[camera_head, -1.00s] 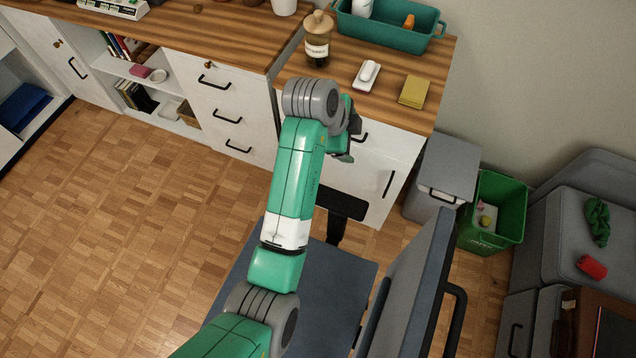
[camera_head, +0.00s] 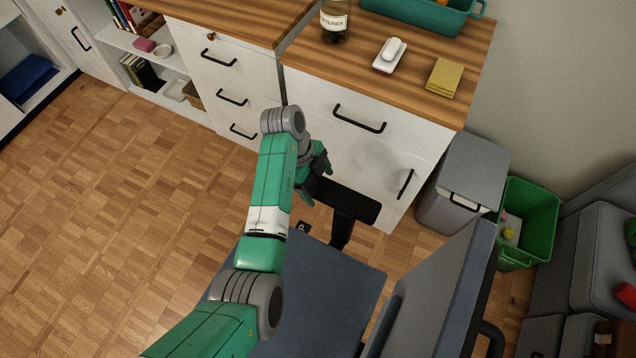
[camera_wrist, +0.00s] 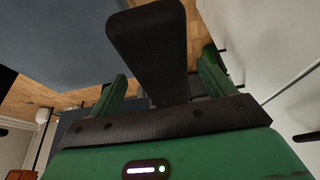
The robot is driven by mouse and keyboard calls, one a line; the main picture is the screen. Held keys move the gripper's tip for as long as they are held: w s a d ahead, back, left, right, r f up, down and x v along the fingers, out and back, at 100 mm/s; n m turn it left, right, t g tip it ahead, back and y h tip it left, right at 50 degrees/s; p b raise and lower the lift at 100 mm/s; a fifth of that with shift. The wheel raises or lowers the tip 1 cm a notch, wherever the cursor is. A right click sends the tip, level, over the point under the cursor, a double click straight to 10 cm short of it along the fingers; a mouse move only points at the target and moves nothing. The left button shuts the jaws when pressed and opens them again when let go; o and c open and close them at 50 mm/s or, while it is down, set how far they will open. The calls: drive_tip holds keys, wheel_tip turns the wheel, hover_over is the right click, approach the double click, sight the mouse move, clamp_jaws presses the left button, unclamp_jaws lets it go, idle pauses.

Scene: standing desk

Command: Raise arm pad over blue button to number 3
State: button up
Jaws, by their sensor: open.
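The chair's black arm pad (camera_head: 345,200) stands on a dark post beside the blue-grey seat (camera_head: 325,290). In the wrist view the pad (camera_wrist: 148,45) reaches in from the top between my fingers. My gripper (camera_head: 316,178) is open, close to the pad's left end in the head view. In the wrist view my gripper's green fingers (camera_wrist: 163,84) stand on either side of the pad, with no clear contact. A small dark tag with a pale mark (camera_head: 303,227) lies below my gripper; I cannot read it. I see no blue button.
The chair's backrest (camera_head: 440,290) rises at the right. White drawers with black handles (camera_head: 360,118) stand close behind the pad. A grey bin (camera_head: 465,180) and a green bin (camera_head: 530,215) stand at the right. Open parquet floor (camera_head: 130,220) lies left.

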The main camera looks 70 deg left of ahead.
drive_tip(key=shift+f, duration=0.1)
drive_tip(key=c, duration=1.4)
wheel_tip(320, 180, up, 3)
drive_tip(key=p, duration=0.3)
drive_tip(key=shift+f, duration=0.1)
drive_tip(key=o, duration=1.4)
drive_tip(key=p+v, duration=0.2)
drive_tip(key=v, duration=0.6)
drive_tip(key=shift+f, duration=0.1)
